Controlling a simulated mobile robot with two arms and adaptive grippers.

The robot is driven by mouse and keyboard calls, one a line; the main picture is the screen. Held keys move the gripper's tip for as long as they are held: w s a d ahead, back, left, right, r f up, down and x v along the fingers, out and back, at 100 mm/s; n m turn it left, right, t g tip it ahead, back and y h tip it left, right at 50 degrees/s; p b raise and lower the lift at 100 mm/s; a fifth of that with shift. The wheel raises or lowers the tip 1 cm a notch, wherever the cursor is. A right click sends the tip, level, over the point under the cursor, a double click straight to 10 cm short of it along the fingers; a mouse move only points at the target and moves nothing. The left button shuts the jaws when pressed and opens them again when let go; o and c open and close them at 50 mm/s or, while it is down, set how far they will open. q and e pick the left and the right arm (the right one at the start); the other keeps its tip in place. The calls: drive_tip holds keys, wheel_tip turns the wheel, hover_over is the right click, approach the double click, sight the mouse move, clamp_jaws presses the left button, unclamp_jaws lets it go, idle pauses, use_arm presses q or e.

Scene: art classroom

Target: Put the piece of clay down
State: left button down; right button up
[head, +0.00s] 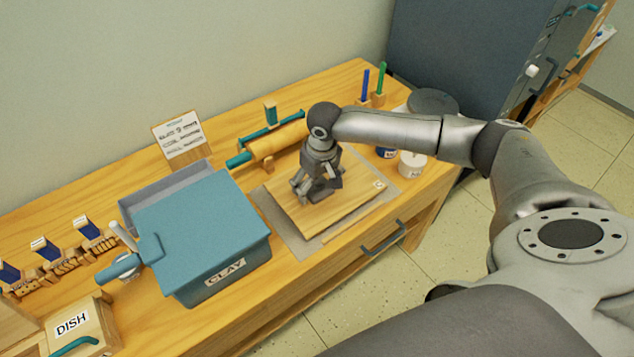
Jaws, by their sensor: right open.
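My right gripper (319,191) points down over the wooden board (350,200), close to its surface. Its fingers are spread open. A small dark grey shape shows between and below the fingers; I cannot tell for sure whether it is the piece of clay or part of the gripper. The board lies on a grey mat (292,240) on the wooden table. The teal clay bin (200,225), labelled CLAY, stands to the left of the board with its lid over the box. My left gripper is out of view.
A rolling pin (275,143) lies behind the board, with a small sign (181,139) to its left. Jars, one a white jar (412,164), stand at the right end. A DISH box (80,330) and several blue-handled tools are at the left. The table's front edge runs below the board.

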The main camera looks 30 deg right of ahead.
sight(320, 190)
wheel_tip(320, 190, up, 12)
drive_tip(key=s, duration=0.1)
drive_tip(key=shift+s+b, duration=0.2)
drive_tip(key=shift+b, duration=0.25)
